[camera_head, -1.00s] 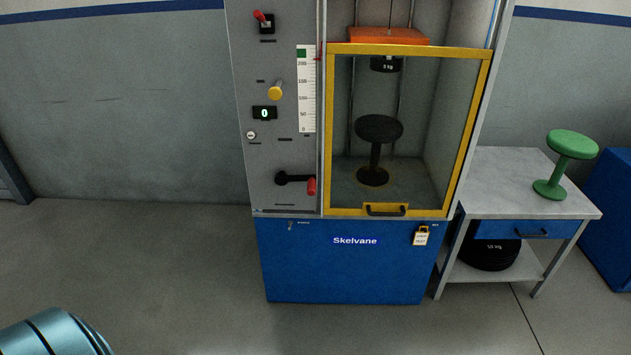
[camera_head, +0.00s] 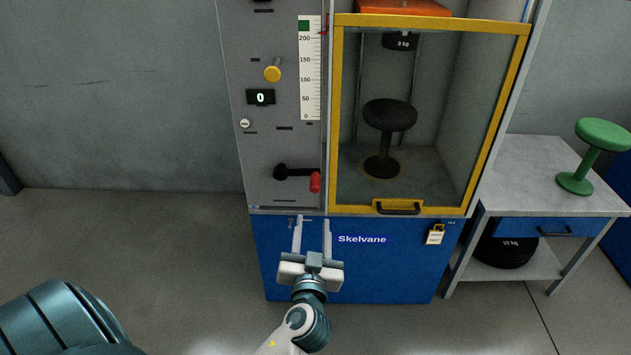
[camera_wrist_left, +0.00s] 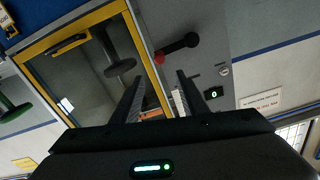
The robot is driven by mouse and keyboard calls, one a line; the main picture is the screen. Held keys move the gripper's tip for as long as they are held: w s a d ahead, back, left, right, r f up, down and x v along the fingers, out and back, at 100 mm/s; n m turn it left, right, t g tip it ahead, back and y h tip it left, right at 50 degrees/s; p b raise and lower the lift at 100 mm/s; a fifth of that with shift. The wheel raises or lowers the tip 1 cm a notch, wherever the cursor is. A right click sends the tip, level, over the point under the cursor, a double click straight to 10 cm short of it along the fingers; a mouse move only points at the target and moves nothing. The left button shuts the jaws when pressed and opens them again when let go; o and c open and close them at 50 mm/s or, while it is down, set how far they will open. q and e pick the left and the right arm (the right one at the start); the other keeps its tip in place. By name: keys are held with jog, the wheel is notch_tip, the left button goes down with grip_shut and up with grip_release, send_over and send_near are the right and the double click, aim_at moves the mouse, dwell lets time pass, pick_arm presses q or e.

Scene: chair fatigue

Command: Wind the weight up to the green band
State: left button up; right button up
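The crank (camera_head: 290,173) is a black arm with a red handle (camera_head: 315,182) at its right end, low on the grey panel; the red handle also shows in the left wrist view (camera_wrist_left: 192,40). The black 3 kg weight (camera_head: 402,42) hangs high behind the yellow-framed door, above a black stool (camera_head: 388,116). The green band (camera_head: 303,25) tops the white scale (camera_head: 310,80); a small red pointer (camera_head: 323,31) sits beside it, near its lower edge. My left gripper (camera_head: 312,221) is open and empty, below the red handle and apart from it. My right gripper is not in view.
The panel also has a yellow knob (camera_head: 272,74) and a display (camera_head: 261,97) reading 0. The door handle (camera_head: 398,208) lies right of the crank. A grey table (camera_head: 530,165) with a green stool (camera_head: 591,155) stands right. Floor at left is clear.

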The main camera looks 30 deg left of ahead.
aim_at(316, 182)
pick_arm(q)
jog(key=p+x, duration=0.2)
jog(key=x, duration=1.5)
jog(key=shift+w+f+p, duration=0.1)
jog(key=shift+w+p, duration=0.15)
jog(key=shift+p, duration=0.05)
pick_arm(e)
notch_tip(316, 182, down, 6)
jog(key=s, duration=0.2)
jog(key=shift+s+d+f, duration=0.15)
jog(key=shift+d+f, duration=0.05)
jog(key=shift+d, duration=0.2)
pick_arm(q)
grip_shut()
